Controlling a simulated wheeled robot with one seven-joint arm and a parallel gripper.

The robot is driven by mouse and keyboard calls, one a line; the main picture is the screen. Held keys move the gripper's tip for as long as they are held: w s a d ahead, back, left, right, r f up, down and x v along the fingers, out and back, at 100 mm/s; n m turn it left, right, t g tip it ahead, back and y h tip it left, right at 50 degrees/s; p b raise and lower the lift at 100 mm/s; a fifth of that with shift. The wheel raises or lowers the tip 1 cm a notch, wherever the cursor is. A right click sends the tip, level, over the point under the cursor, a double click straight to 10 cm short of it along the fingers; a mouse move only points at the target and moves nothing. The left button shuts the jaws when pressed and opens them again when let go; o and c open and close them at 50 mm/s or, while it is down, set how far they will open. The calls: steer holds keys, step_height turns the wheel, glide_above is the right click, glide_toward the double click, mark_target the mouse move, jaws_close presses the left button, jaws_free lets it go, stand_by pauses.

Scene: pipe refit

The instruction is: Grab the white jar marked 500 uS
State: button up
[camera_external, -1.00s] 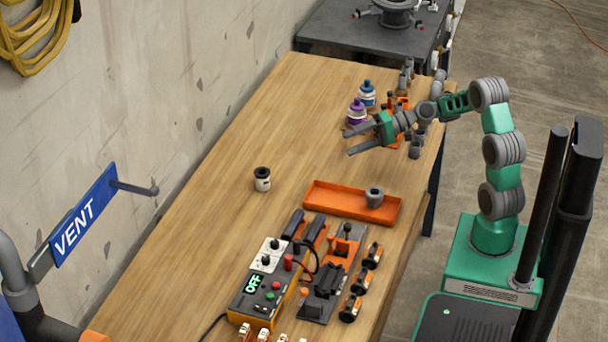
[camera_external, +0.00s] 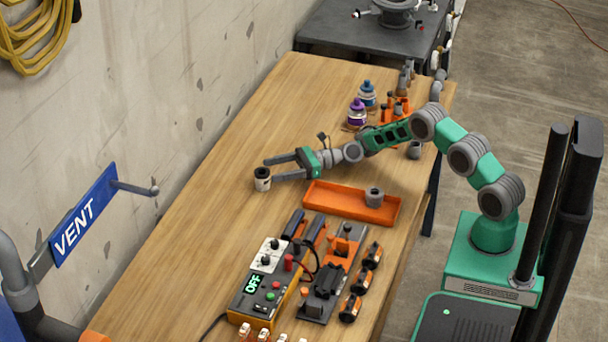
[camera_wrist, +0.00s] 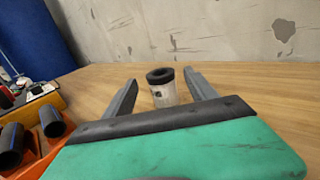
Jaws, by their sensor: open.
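The white jar (camera_external: 262,181) has a black top and stands upright on the wooden table, left of the orange tray. In the wrist view the jar (camera_wrist: 164,92) stands ahead, between the lines of the two fingers. Its marking is too small to read. My gripper (camera_external: 268,170) is open and low over the table, its fingertips reaching the jar from the right. In the wrist view my gripper (camera_wrist: 160,88) has one finger on each side of the jar, with no finger clearly touching it.
An orange tray (camera_external: 330,204) with a grey cup (camera_external: 374,197) lies just right of the jar. A control box (camera_external: 262,292) reading OFF stands nearer the camera. Purple (camera_external: 357,114) and blue (camera_external: 367,94) bottles stand farther back. The table left of the jar is clear.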

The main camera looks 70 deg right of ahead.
mark_target(259, 174)
steer(key=x, duration=0.7)
steer(key=shift+w+a+f, duration=0.2)
jaws_close()
stand_by(0.4)
